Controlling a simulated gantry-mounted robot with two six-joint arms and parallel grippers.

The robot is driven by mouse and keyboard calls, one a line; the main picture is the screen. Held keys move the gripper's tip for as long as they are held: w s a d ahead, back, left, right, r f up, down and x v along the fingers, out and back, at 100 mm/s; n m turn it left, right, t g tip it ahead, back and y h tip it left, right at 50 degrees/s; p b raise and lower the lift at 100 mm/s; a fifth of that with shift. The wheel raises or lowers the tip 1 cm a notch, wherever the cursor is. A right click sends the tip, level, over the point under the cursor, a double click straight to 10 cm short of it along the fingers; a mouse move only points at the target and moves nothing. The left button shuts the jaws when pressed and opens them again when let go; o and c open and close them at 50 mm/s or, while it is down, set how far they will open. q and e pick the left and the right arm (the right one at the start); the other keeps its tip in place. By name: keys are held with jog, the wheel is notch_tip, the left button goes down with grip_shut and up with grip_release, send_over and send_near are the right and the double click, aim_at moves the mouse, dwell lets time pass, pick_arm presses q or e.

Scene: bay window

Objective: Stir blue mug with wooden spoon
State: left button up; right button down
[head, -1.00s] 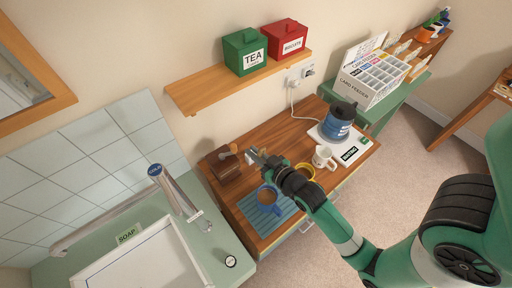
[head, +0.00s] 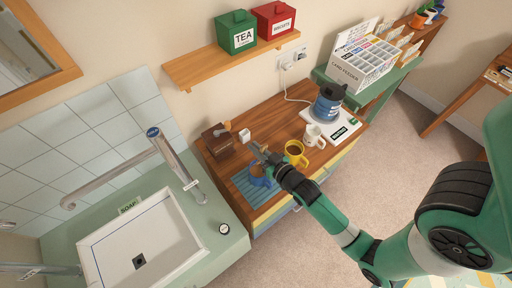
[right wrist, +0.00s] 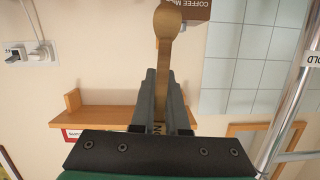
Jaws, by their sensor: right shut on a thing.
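The blue mug (head: 261,180), with brown contents, stands on a blue striped mat (head: 246,188) on the wooden counter. My right gripper (head: 258,152) is above and just behind the mug in the head view and partly covers it. In the right wrist view it is shut on the wooden spoon (right wrist: 167,22), whose bowl end sticks out past the fingers. The spoon is too small to make out in the head view, so I cannot tell whether it is inside the mug. My left gripper is not in view.
A brown coffee mill (head: 217,141) and a small white object (head: 244,135) stand behind the mat. A yellow mug (head: 296,153), a white mug (head: 314,135) and a blue kettle (head: 328,103) are to the right. The sink (head: 141,246) is at the left.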

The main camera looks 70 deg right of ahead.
notch_tip(320, 180, down, 9)
jog(key=b, duration=0.7)
jog(key=shift+f, duration=0.15)
